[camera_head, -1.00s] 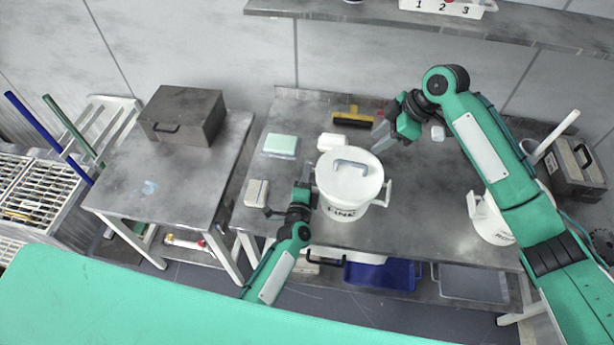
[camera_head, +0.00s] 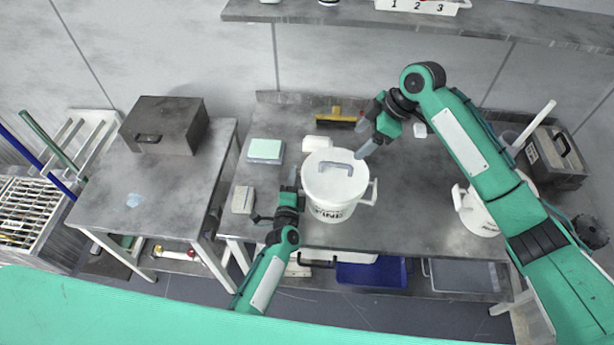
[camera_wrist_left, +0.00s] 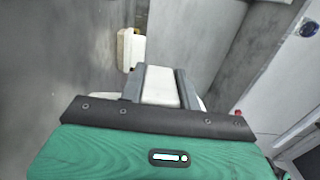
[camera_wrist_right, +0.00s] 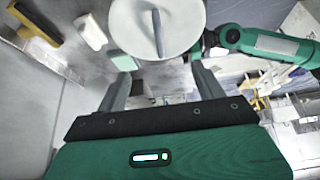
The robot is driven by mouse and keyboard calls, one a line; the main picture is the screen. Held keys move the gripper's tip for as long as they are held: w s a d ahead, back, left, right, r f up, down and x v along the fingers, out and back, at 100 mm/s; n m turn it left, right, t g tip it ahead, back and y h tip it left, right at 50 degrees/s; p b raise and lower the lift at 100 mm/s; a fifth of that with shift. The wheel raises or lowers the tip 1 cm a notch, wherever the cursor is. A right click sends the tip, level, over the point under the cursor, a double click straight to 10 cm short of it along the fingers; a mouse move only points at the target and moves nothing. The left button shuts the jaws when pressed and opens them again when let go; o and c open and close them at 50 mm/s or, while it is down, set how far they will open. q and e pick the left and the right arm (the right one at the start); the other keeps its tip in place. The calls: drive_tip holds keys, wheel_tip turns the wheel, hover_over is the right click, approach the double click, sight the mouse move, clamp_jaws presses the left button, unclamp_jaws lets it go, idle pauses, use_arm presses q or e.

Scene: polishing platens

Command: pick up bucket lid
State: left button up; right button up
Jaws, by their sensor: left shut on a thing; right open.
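The white bucket (camera_head: 331,211) stands upright on the grey table, with its round white lid (camera_head: 318,181) on top. The lid has a grey bar handle (camera_head: 333,164); lid (camera_wrist_right: 135,30) and handle (camera_wrist_right: 157,35) also show in the right wrist view. My left gripper (camera_head: 293,180) is at the bucket's left side, shut on a white piece that looks like the side handle (camera_wrist_left: 160,86). My right gripper (camera_head: 368,143) is open and empty, just beyond the lid's upper right edge, apart from the handle. Its fingers (camera_wrist_right: 161,82) point toward the lid.
A white block (camera_head: 317,143), a pale green box (camera_head: 265,150), a grey-white block (camera_head: 243,200) and a yellow brush (camera_head: 336,115) lie around the bucket. Another white bucket (camera_head: 478,215) stands at the right, partly behind my right arm. A shelf (camera_head: 450,22) runs above the table.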

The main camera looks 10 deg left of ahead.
drive_tip(key=o, duration=0.6)
drive_tip(key=shift+s+a+m+h, duration=0.25)
drive_tip(key=shift+a+m, duration=0.2)
drive_tip(key=shift+m, duration=0.35)
drive_tip(key=m+t+h, duration=0.4)
drive_tip(key=m+h, duration=0.1)
drive_tip(key=m, duration=1.2)
hover_over(336, 165)
drive_tip(key=f, duration=0.5)
drive_tip(key=shift+s+a+f, duration=0.25)
drive_tip(key=shift+s+f, duration=0.05)
drive_tip(key=f, duration=0.4)
drive_tip(key=shift+w+d+f, duration=0.1)
drive_tip(key=shift+d+f, duration=0.05)
drive_tip(key=shift+d, duration=0.15)
drive_tip(key=shift+w+f, duration=0.2)
drive_tip(key=shift+f, duration=0.3)
